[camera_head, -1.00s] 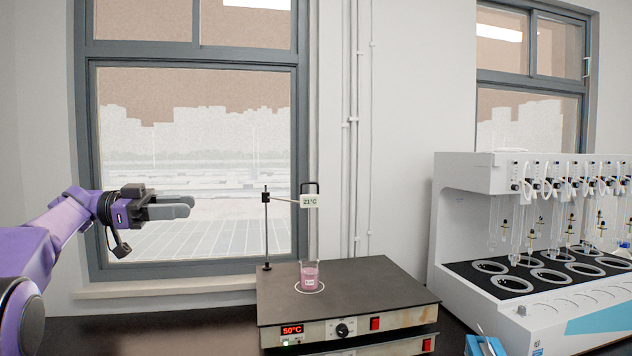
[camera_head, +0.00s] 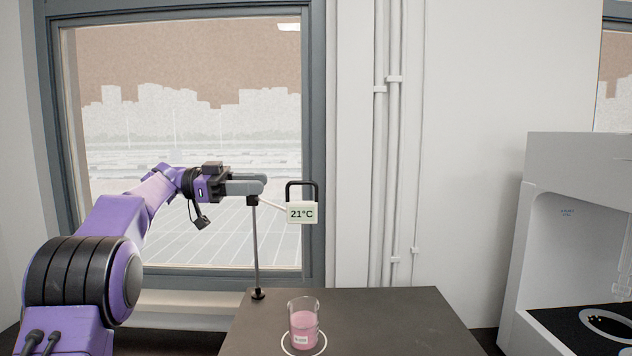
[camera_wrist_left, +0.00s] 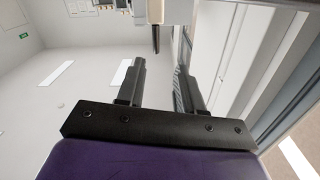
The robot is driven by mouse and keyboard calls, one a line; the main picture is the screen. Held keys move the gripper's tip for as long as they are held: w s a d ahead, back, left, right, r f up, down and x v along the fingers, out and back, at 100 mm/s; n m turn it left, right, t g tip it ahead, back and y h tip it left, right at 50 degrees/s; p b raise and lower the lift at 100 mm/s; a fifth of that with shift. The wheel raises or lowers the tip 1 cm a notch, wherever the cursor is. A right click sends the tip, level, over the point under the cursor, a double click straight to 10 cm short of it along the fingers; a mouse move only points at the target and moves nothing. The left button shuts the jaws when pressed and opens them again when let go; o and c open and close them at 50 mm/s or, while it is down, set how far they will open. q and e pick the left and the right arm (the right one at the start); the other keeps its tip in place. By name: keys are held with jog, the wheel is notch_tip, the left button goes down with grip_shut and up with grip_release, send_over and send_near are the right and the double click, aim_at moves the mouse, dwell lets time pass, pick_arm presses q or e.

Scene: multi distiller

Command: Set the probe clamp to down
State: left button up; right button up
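The probe stand's thin rod (camera_head: 257,250) rises from the back left of the hotplate. The dark probe clamp (camera_head: 252,201) sits near its top, and a pale arm runs right from it to a display (camera_head: 302,213) reading 21°C. My left gripper (camera_head: 262,186) is level, at or just above the clamp in the head view; whether it touches cannot be told. In the left wrist view its two fingers (camera_wrist_left: 160,78) are apart with nothing visible between them. A thin dark upright piece (camera_wrist_left: 156,38) shows beyond the fingertips, perhaps the rod. My right gripper is out of view.
A glass beaker (camera_head: 303,321) of pink liquid stands on the dark hotplate (camera_head: 400,320), inside a white ring, below the display. A white distiller unit (camera_head: 540,240) stands at the right. A window is behind the stand, with wall pipes (camera_head: 393,150) to its right.

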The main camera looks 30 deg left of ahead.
aim_at(299, 183)
pick_arm(q)
jog(key=p+x, duration=0.3)
jog(key=x, duration=0.7)
jog(key=shift+s+d+r, duration=0.1)
jog(key=shift+r, duration=0.05)
jog(key=shift+s, duration=0.15)
jog(key=c, duration=0.4)
grip_shut()
